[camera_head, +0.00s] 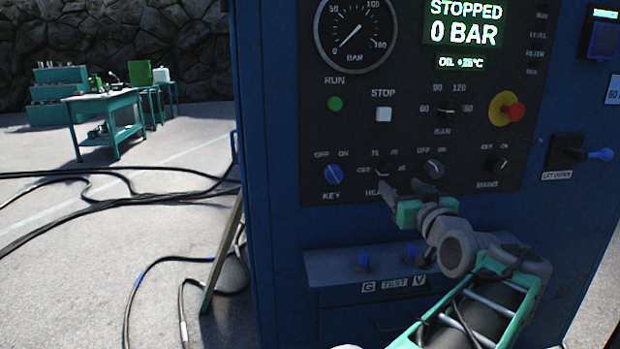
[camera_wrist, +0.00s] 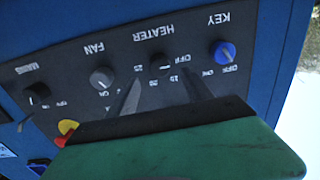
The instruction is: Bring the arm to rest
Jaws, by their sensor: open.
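My gripper (camera_head: 405,190) is open and empty in front of the lower part of the dark control panel (camera_head: 410,95). In the wrist view, which shows the panel upside down, the two fingers (camera_wrist: 162,92) reach towards the black HEATER knob (camera_wrist: 161,64). The grey FAN knob (camera_wrist: 102,77) and the blue KEY knob (camera_wrist: 222,52) lie to either side. I cannot tell whether a fingertip touches the panel. In the head view my gripper hides part of the labels under the knobs. My arm (camera_head: 480,300) reaches in from the lower right.
The display (camera_head: 465,25) reads STOPPED, 0 BAR. A red stop button (camera_head: 510,111) and a blue-tipped lever (camera_head: 600,154) stick out on the right. A ledge (camera_head: 330,265) juts out below. Black cables (camera_head: 150,265) lie on the floor left; a green workbench (camera_head: 105,105) stands far back.

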